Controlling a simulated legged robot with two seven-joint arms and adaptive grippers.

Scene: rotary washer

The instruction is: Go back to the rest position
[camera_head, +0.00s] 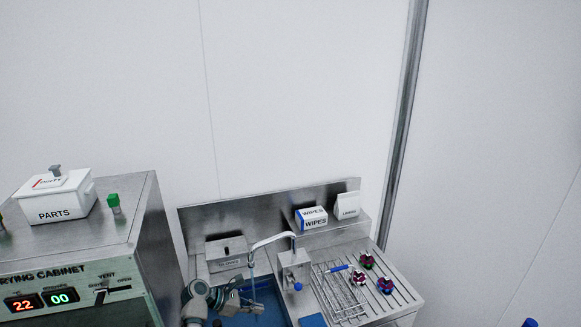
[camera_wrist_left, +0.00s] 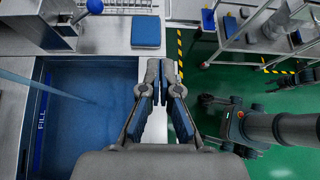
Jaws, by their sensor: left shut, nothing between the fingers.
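My left gripper (camera_head: 240,300) shows at the bottom of the head view, over the front of the blue-lined sink basin (camera_head: 268,309). In the left wrist view my left gripper (camera_wrist_left: 165,75) has its two fingers together, with nothing between them. There it is above the basin's right rim, with the blue basin floor (camera_wrist_left: 85,125) to its left and green floor to its right. It looks apart from the rim, though the exact height is hard to tell.
A faucet (camera_head: 272,240) arches over the basin. A ribbed drainboard (camera_head: 350,279) with a wire rack and several dark pink-purple parts lies right of it. The drying cabinet (camera_head: 75,270) stands left, a white PARTS box (camera_head: 56,200) on top. A blue pad (camera_wrist_left: 146,32) lies near the gripper.

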